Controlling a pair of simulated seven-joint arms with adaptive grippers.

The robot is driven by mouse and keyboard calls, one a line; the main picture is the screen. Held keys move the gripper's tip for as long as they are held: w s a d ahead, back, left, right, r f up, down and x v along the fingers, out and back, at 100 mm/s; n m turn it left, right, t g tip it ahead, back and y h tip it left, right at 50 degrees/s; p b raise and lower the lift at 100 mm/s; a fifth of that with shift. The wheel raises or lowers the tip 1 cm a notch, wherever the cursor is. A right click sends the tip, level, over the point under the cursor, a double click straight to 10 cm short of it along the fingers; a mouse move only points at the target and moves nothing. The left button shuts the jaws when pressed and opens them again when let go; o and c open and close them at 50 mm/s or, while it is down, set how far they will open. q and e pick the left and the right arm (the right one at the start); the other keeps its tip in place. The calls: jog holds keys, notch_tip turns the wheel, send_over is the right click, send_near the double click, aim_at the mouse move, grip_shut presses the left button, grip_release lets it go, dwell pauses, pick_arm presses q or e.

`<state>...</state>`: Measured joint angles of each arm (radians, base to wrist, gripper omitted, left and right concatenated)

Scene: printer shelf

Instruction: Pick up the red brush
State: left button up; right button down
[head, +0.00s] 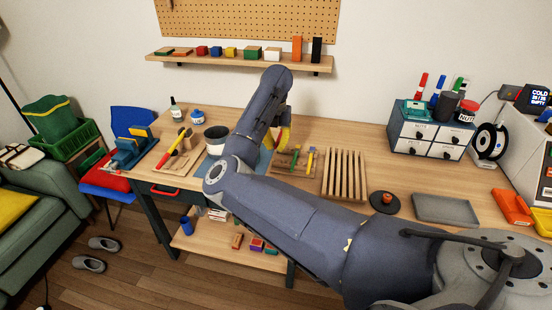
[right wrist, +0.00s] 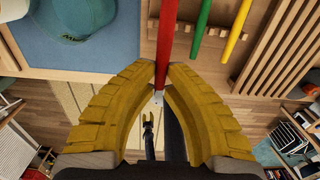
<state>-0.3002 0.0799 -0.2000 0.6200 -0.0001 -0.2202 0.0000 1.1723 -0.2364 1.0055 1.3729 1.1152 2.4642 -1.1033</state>
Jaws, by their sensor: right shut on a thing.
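The red brush (right wrist: 166,38) shows in the right wrist view as a long red handle with a pale tip. My right gripper (right wrist: 162,80) has two ribbed yellow fingers, closed around the handle near that tip. The right gripper also shows in the head view (head: 280,139), over the table between the blue mat and the wooden brush holder (head: 283,169). The arm partly hides this area. A green brush (right wrist: 199,30) and a yellow brush (right wrist: 236,31) stand beside the red one. My left gripper does not show in the head view.
A slatted wooden rack (head: 344,176) stands right of the holder. A blue mat (right wrist: 100,55) with a teal rounded object (right wrist: 75,18) lies to the left in the right wrist view. A black disc with a knob (head: 385,202) and a grey tray (head: 445,208) lie further right.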

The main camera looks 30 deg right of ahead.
notch_tip(320, 180, up, 10)
jog(key=shift+r, duration=0.25)
dwell(0.3)
dwell(0.4)
